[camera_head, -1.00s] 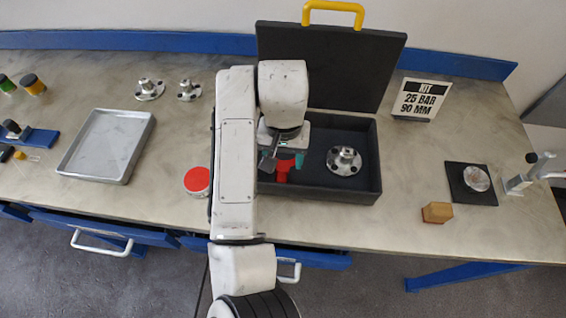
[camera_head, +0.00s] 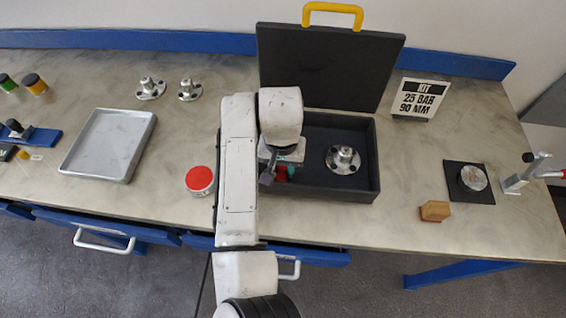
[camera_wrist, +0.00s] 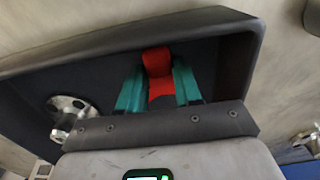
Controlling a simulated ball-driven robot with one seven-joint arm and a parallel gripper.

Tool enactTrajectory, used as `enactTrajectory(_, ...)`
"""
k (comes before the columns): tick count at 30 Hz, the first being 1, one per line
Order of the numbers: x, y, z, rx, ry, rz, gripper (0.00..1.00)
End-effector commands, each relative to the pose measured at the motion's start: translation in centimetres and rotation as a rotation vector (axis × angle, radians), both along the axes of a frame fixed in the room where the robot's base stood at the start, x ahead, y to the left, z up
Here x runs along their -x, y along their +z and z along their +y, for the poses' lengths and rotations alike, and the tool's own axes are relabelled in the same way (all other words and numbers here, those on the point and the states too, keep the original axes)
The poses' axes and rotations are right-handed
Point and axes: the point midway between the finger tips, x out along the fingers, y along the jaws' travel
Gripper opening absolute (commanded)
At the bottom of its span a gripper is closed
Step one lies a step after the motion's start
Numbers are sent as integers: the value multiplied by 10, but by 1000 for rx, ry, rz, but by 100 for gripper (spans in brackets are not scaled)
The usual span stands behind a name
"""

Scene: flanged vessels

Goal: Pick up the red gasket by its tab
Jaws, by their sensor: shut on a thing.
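The red gasket (camera_wrist: 156,62) shows in the wrist view between the two teal fingers of my gripper (camera_wrist: 158,88), over the dark floor of the case. A narrower red part, which looks like its tab, lies between the fingers. My gripper is shut on it. In the head view, only a bit of the red gasket (camera_head: 282,174) shows under my gripper (camera_head: 285,172), at the left side of the open black case (camera_head: 330,191). My wrist and arm hide the rest. I cannot tell whether the gasket touches the case floor.
A metal flange (camera_head: 343,160) sits in the case, right of my gripper. The case lid (camera_head: 330,70) with its yellow handle stands open behind. A round red-topped tin (camera_head: 199,180) is left of my arm. A grey tray (camera_head: 108,146) lies further left. A wooden block (camera_head: 435,211) is right.

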Motion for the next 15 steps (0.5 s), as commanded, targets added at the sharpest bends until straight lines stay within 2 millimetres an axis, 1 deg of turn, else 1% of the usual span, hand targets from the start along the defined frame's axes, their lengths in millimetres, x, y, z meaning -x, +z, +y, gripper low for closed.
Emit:
enactTrajectory(1,0,0,0,0,0,0,22)
enactTrajectory(4,0,0,0,0,0,0,13)
enactTrajectory(5,0,0,0,0,0,0,11)
enactTrajectory(11,0,1,0,0,0,-1,11)
enactTrajectory(15,-1,11,0,-1,0,-2,11)
